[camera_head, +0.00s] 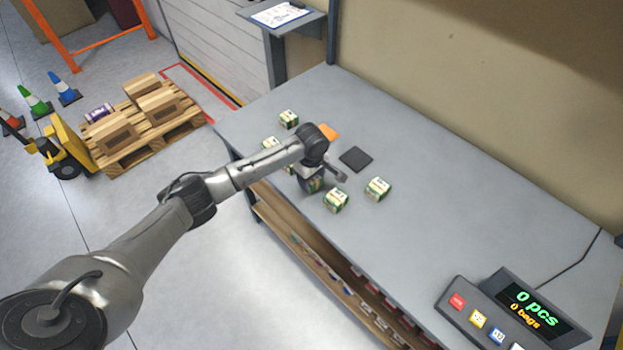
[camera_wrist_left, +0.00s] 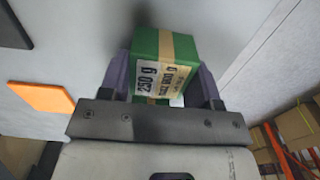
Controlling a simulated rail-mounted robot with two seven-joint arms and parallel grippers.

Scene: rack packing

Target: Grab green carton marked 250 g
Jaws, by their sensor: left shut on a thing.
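My left gripper (camera_head: 318,182) is over the front part of the grey table. In the left wrist view its two fingers (camera_wrist_left: 163,88) are shut on the sides of a green carton (camera_wrist_left: 183,48) with a tan strip and a white label. The label's weight figure looks like 250 g, but the slanted print is hard to read. In the head view the wrist mostly hides the held carton. Several similar green and white cartons stand nearby: one at the back left (camera_head: 289,119), one in front (camera_head: 336,200) and one to the right (camera_head: 377,189). My right gripper is out of view.
An orange square (camera_head: 329,131) and a dark square pad (camera_head: 355,159) lie flat behind the gripper. A counting display (camera_head: 533,305) stands at the table's right end. The table's middle right (camera_head: 470,215) is clear. A shelf with boxes runs below the front edge.

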